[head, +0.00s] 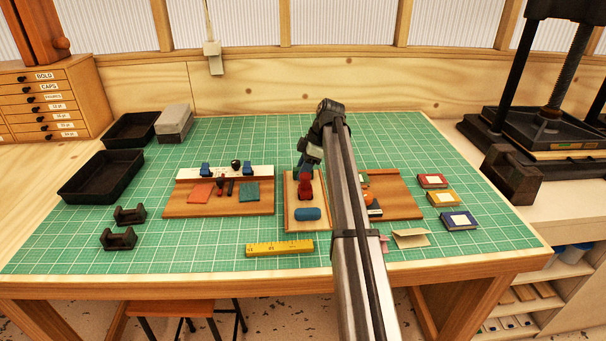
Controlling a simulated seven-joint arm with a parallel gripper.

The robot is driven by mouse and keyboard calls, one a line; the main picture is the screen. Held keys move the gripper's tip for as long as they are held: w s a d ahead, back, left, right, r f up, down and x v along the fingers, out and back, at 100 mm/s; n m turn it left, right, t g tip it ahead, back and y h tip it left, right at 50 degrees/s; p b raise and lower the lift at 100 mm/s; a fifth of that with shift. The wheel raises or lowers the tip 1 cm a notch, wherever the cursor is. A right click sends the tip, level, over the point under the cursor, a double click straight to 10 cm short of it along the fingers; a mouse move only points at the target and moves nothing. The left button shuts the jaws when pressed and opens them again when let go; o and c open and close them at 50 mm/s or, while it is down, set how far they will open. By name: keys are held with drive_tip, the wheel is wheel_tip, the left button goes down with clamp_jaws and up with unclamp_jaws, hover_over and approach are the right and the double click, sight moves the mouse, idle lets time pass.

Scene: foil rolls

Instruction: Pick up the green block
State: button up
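A flat teal-green square piece (249,191) lies on the left wooden board (220,209), beside an orange-red flat piece (201,193). I cannot tell whether this teal piece is the green block. My gripper (303,172) is over the far part of a small wooden tray (291,222), to the right of the teal piece and apart from it. The tray holds a red object (305,188) and a blue rounded piece (308,213). My gripper's fingers are small and dark here, and my arm covers part of the area to their right, so their opening does not show.
A right wooden board (400,205) is partly hidden behind my arm. A yellow ruler (280,248) lies in front. Black trays (100,178) stand at left. Red, yellow and blue booklets (459,220) lie at right.

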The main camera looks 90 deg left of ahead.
clamp_jaws()
wheel_tip(320, 180, up, 10)
drive_tip(key=shift+r, duration=0.1)
drive_tip(key=shift+c, duration=0.8)
unclamp_jaws()
drive_tip(key=c, duration=0.4)
drive_tip(key=shift+m, duration=0.6)
drive_tip(key=w, duration=0.4)
drive_tip(key=w+d+f, duration=0.1)
drive_tip(key=w, duration=0.4)
drive_tip(key=w+d+f, duration=0.1)
drive_tip(key=w, duration=0.4)
drive_tip(key=shift+w+f, duration=0.1)
drive_tip(key=shift+d+n, duration=0.2)
drive_tip(key=shift+n, duration=0.4)
